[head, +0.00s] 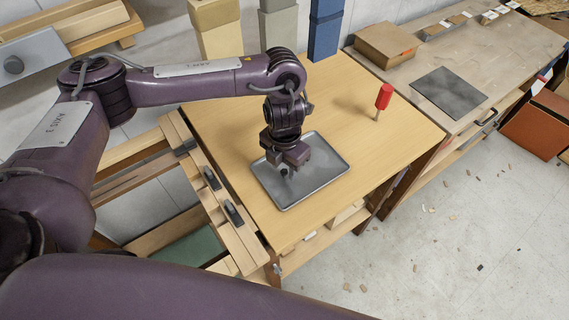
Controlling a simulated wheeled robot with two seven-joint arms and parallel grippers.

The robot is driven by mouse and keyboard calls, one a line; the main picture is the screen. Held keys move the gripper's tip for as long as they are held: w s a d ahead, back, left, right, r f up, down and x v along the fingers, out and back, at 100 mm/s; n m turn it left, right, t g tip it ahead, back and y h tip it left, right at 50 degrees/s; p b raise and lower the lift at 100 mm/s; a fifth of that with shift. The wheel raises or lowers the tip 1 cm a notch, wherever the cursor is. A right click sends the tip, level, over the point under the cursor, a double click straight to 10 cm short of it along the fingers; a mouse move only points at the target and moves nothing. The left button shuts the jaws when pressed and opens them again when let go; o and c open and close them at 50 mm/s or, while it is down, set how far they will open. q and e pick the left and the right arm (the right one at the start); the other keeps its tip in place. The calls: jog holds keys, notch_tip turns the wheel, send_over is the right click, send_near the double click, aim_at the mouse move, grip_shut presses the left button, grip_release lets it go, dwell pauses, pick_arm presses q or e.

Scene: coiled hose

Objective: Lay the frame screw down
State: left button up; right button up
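My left gripper (287,158) points down over a shallow grey metal tray (322,178) on the wooden bench. Its fingers are small and dark, and I cannot tell whether they are open or shut. A small black piece (284,172), possibly the frame screw, shows right at the fingertips, over the tray's left part. I cannot tell whether it is held or rests on the tray. My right gripper is not in view.
A red-handled tool (384,97) stands upright on the wooden bench (345,100), right of the tray. Tall tan, grey and blue blocks stand at the back edge. A second bench at right holds a dark plate (449,92) and a cardboard box (386,45).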

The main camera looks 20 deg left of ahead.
aim_at(284, 171)
pick_arm(q)
notch_tip(284, 171, up, 8)
jog(key=shift+p, duration=0.3)
dwell(0.4)
